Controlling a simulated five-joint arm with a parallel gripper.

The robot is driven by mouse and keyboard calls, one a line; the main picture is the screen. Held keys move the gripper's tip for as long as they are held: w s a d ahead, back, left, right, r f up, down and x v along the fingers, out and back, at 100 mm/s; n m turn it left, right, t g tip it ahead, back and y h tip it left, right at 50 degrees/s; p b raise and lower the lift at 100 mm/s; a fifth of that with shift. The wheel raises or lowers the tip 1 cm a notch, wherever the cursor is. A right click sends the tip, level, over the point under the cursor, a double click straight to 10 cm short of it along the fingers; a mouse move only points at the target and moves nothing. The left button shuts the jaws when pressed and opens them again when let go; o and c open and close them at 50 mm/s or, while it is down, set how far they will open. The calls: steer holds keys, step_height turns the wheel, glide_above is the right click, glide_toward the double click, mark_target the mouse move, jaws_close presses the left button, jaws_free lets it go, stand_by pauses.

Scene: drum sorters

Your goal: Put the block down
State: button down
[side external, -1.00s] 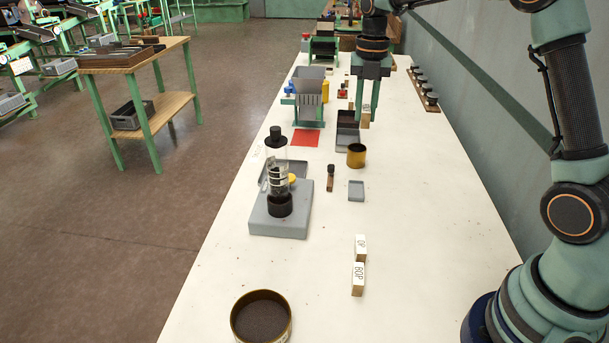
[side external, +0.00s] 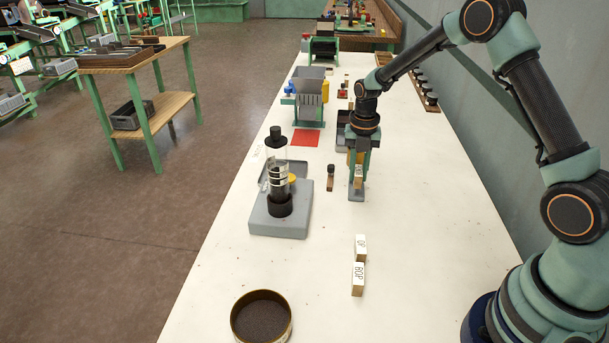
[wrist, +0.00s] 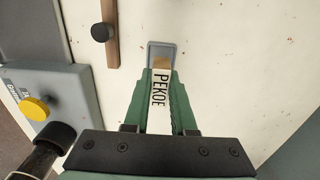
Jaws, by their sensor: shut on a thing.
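My gripper (side external: 358,182) is shut on a pale wooden block with a white face, pointing down. In the wrist view the block (wrist: 160,90) reads PEKOE and sits between the two green fingers (wrist: 158,103). The block (side external: 358,174) is over a small shallow grey tray (side external: 356,198). The tray (wrist: 161,50) shows beyond the block's end in the wrist view. The fingers and block hide much of the tray. I cannot tell whether the block touches it.
Two labelled blocks, OP (side external: 360,243) and BOP (side external: 358,280), stand nearer the camera. A clear cylinder on a grey base (side external: 265,218) and a wooden piece with a black knob (side external: 330,180) are to the left. A round tin (side external: 261,338) is at front.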

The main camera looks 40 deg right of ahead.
mark_target(359, 169)
steer(key=shift+f, duration=0.7)
steer(key=shift+f, duration=0.65)
steer(key=c, duration=0.7)
jaws_free()
steer(key=shift+c, duration=0.2)
step_height(359, 169, up, 12)
steer(key=shift+f, duration=0.1)
steer(key=shift+r, duration=0.7)
steer(key=s+a+r+m+t, duration=0.3)
steer(key=s+a+r+m, duration=0.2)
steer(key=s+r+m, duration=0.6)
steer(key=s+a+m+t, duration=0.2)
steer(key=s+a+m, duration=0.2)
steer(key=m, duration=1.2)
steer(key=shift+s+f+t, duration=0.15)
steer(key=shift+s+t, duration=0.15)
steer(key=shift+s, duration=1.25)
